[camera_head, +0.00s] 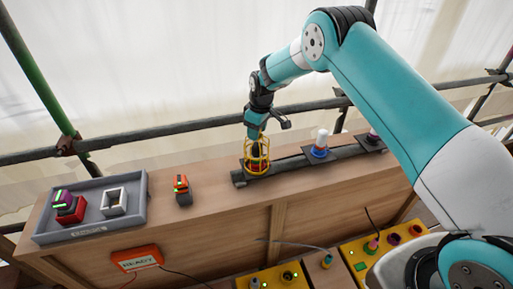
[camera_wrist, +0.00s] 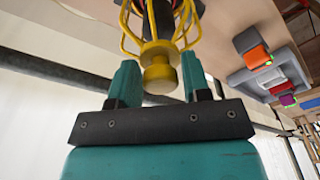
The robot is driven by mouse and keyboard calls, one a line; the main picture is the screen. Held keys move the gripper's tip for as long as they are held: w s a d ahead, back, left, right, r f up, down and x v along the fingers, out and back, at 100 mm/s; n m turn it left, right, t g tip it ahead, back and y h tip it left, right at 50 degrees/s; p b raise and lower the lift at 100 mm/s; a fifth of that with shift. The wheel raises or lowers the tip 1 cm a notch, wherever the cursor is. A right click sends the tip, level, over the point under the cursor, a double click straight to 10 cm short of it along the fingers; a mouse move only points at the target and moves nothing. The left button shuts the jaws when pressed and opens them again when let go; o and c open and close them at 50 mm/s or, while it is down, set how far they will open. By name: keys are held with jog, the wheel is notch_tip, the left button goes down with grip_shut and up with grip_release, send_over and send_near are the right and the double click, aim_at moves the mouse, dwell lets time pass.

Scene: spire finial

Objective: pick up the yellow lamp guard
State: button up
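The yellow lamp guard (camera_head: 248,161) is a wire cage with a solid knob on top. In the head view it stands upright around a dark lamp with a red base (camera_head: 257,168) on the dark rail. In the wrist view the yellow lamp guard (camera_wrist: 158,76) has its knob between my two fingers, with the bars reaching away around the dark lamp. In the head view my gripper (camera_head: 257,130) partly hides the knob.
On the rail to the right stand a white-and-blue lamp (camera_head: 321,142) and another partly hidden behind my arm. An orange-and-black device (camera_head: 182,190) and a grey tray (camera_head: 135,210) are to the left. A scaffold pole (camera_head: 190,133) runs close behind the bench.

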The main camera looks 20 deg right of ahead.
grip_shut()
